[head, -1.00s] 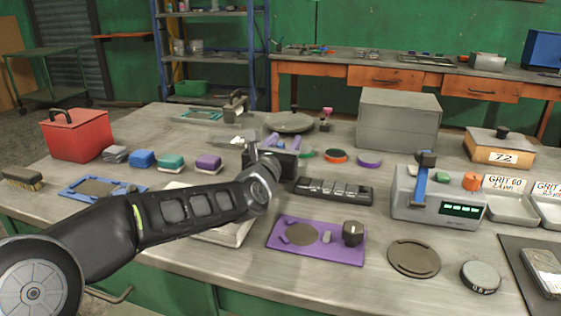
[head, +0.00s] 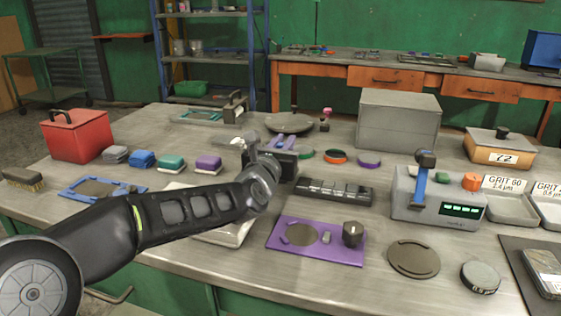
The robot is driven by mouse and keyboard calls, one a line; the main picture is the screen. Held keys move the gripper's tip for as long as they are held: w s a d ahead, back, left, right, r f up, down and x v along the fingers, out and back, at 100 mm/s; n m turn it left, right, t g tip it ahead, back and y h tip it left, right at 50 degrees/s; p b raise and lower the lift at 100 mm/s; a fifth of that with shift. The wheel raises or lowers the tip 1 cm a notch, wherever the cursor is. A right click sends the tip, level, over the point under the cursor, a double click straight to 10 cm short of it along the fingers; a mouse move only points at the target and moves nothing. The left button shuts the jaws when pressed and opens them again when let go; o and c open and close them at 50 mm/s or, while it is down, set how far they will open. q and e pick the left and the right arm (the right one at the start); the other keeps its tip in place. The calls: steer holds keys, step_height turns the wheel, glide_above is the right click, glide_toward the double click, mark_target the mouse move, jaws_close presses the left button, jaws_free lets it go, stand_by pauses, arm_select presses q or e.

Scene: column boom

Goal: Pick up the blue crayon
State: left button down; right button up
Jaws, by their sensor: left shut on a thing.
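My left arm comes in from the left, and its gripper (head: 282,143) is over the middle of the bench, pointing away from me. Its dark body and wrist hide most of the jaws. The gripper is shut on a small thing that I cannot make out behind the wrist. I cannot pick out a blue crayon clearly anywhere in view. My right gripper is not in view.
A black segmented case (head: 334,191), a purple plate (head: 318,242) and a grey device with a blue lever (head: 437,203) stand right of my arm. A red box (head: 76,137) and several coloured blocks are at left. A grey box (head: 397,121) stands behind.

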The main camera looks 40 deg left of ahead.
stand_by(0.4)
arm_select(q)
step_height(320, 180, up, 10)
steer(key=p, duration=0.4)
stand_by(0.6)
